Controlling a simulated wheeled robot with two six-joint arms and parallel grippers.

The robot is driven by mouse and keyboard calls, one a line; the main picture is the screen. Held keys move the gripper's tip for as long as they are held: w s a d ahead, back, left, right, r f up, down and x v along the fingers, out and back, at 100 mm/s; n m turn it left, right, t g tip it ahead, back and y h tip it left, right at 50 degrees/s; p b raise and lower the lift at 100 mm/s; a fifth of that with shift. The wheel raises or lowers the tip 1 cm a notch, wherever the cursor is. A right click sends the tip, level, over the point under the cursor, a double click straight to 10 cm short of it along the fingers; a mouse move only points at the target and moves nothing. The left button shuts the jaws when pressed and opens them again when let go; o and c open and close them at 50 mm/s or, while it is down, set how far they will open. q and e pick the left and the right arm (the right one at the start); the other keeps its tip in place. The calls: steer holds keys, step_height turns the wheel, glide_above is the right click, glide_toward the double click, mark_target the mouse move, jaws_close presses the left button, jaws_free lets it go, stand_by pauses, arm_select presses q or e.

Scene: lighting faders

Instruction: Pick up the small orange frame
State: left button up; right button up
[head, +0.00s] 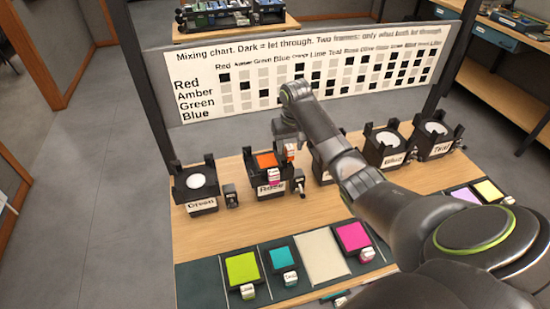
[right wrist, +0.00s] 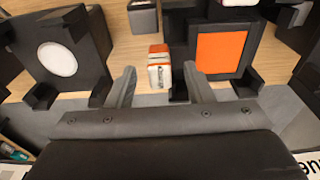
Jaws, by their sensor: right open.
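The small orange frame (head: 266,161) lies flat in the top of a black lamp holder, second from the left on the table. Its orange-topped handle with a white label (head: 289,150) sticks out on the right side. In the right wrist view the orange sheet (right wrist: 221,52) is right of centre, and the handle (right wrist: 159,68) appears between my fingers. My right gripper (right wrist: 160,80) is open, one finger on each side of the handle, with visible gaps. In the head view its fingers are hidden behind my arm. My left gripper is not in view.
A pink-topped tag (head: 273,176) hangs at the front of the same holder. A holder with a white disc (head: 196,181) stands left; others stand right. Coloured frames, such as the lime one (head: 242,269), lie on a dark front mat. A chart board (head: 200,62) rises behind.

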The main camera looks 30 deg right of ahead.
jaws_close()
steer(key=shift+r, duration=0.1)
step_height(320, 180, up, 7)
steer(key=shift+w+r+b, duration=0.1)
steer(key=shift+b, duration=0.5)
steer(key=shift+r+p, duration=0.55)
steer(key=shift+r, duration=0.25)
steer(key=shift+r+p, duration=0.35)
steer(key=shift+r, duration=0.25)
steer(key=shift+f, duration=0.1)
